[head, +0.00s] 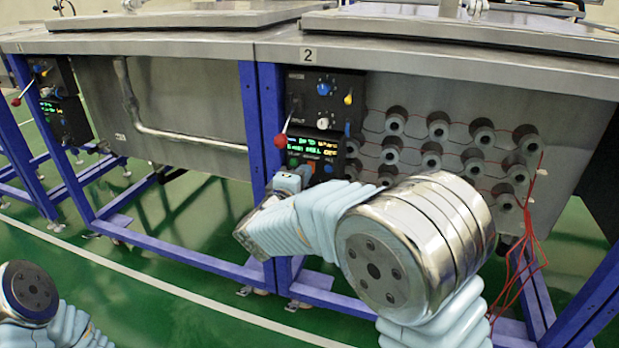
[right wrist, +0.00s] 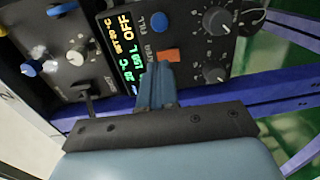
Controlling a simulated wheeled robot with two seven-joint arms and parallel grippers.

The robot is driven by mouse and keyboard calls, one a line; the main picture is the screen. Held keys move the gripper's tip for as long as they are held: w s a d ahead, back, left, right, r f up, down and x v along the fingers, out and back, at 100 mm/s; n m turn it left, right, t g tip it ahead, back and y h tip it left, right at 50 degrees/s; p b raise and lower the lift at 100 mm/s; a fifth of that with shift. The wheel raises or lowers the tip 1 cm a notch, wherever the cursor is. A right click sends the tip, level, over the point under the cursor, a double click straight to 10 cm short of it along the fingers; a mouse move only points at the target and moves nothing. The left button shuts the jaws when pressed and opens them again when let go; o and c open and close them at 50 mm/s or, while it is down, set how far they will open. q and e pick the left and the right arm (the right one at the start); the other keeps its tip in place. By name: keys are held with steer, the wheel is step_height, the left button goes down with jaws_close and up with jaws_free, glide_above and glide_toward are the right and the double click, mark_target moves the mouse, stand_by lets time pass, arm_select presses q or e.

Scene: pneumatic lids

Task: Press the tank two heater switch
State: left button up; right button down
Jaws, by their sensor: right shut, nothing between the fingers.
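The tank two control panel (head: 320,143) hangs under the tank marked 2, with a lit display. In the right wrist view the display (right wrist: 125,50) reads OFF on one line. An orange rocker switch (right wrist: 168,55) sits beside the HEATER label, near a blue button (right wrist: 160,22) labelled FILL. My right gripper (right wrist: 158,78) is shut and empty, its fingertips right at the orange switch and overlapping its near edge. I cannot tell whether they touch it. In the head view my right gripper (head: 304,172) is at the panel's lower part and hides some of it.
An upper panel (head: 325,97) with knobs and a red-knobbed lever (head: 281,140) are close by. Blue frame posts (head: 262,120) stand left of the panels. Several round fittings with red wires (head: 437,125) lie to the right. Tank one's panel (head: 65,118) is far left.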

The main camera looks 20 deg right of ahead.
arm_select(q)
steer(key=shift+s+f, duration=0.25)
steer(key=shift+s, duration=0.2)
arm_select(e)
steer(key=v, duration=1.1)
steer(key=shift+a+r, duration=0.2)
steer(key=s+d+f+g+y+p, duration=0.1)
steer(key=s+d+f+g, duration=0.2)
steer(key=f, duration=0.6)
steer(key=s+d+f+g+y+p, duration=0.1)
steer(key=s+f+g+y, duration=0.2)
steer(key=f, duration=0.5)
steer(key=s+d+f+g, duration=0.2)
steer(key=f+g, duration=0.3)
steer(key=f, duration=0.4)
arm_select(q)
step_height(320, 180, up, 6)
steer(key=d+p, duration=0.1)
steer(key=p, duration=0.3)
steer(key=shift+s, duration=0.2)
arm_select(e)
steer(key=s+a+f+m+g+y, duration=0.2)
steer(key=s+a+f+m+y, duration=0.1)
steer(key=s+f+m+y, duration=0.7)
steer(key=s+f+m, duration=0.3)
steer(key=f, duration=0.1)
steer(key=shift+a+f+g, duration=0.2)
steer(key=shift+a+g, duration=0.15)
steer(key=shift+g, duration=0.05)
